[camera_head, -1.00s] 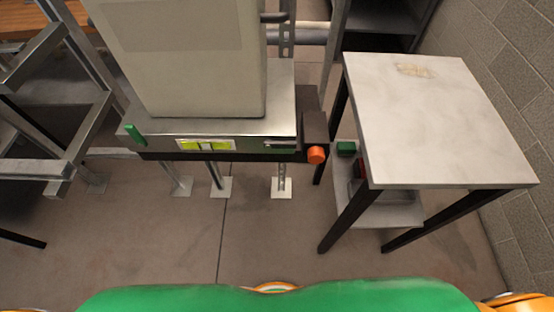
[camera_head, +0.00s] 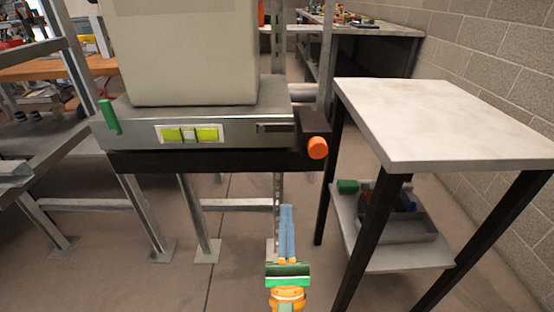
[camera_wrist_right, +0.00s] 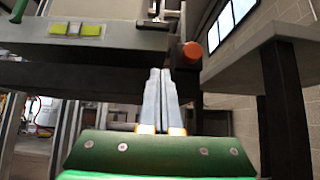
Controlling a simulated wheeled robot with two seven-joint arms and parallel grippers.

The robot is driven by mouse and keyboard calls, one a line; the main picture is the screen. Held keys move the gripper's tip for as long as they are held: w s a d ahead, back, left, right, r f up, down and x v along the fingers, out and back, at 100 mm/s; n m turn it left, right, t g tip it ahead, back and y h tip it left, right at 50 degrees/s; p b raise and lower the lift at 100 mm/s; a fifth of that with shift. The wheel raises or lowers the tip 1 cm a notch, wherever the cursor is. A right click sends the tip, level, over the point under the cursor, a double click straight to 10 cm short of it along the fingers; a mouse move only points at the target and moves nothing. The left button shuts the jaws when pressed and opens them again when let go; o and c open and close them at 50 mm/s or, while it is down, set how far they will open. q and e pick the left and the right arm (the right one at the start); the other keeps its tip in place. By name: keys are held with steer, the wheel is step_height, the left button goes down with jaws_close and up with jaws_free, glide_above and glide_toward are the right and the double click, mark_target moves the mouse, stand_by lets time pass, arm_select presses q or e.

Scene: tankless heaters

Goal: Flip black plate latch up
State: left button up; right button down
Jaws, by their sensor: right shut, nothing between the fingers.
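The heater unit is a pale box on a grey metal base (camera_head: 140,128). A dark slotted plate or latch (camera_head: 276,127) is on the right of the base front; its exact position is too small to tell. In the right wrist view, a metal latch piece (camera_wrist_right: 158,24) shows on the base front, above my fingertips. An orange knob (camera_head: 317,148) is at the base's right end; it also shows in the right wrist view (camera_wrist_right: 191,50). My right gripper (camera_head: 286,208) is shut and empty, pointing up below the base and apart from it. My left gripper is out of view.
A white-topped table (camera_head: 440,120) with dark legs stands to the right, with a grey tray (camera_head: 405,225) on its lower shelf. A green handle (camera_head: 109,116) is at the base's left end. Metal frames stand at the left. The floor before the heater is clear.

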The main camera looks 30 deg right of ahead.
steer(key=p, duration=0.4)
glide_toward(276, 127)
steer(key=w+d, duration=0.2)
steer(key=d, duration=0.1)
steer(key=w+d, duration=0.1)
steer(key=w, duration=0.1)
steer(key=shift+d+f, duration=0.25)
steer(key=shift+f, duration=0.05)
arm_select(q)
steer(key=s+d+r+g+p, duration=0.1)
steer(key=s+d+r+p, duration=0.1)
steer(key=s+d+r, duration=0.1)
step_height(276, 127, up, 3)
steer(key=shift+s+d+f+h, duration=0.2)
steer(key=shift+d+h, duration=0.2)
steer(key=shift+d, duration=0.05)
arm_select(e)
step_height(276, 127, up, 3)
steer(key=shift+r, duration=0.2)
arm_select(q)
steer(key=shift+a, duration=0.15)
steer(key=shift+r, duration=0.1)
arm_select(e)
steer(key=shift+n+t+y, duration=0.3)
steer(key=shift+y, duration=0.2)
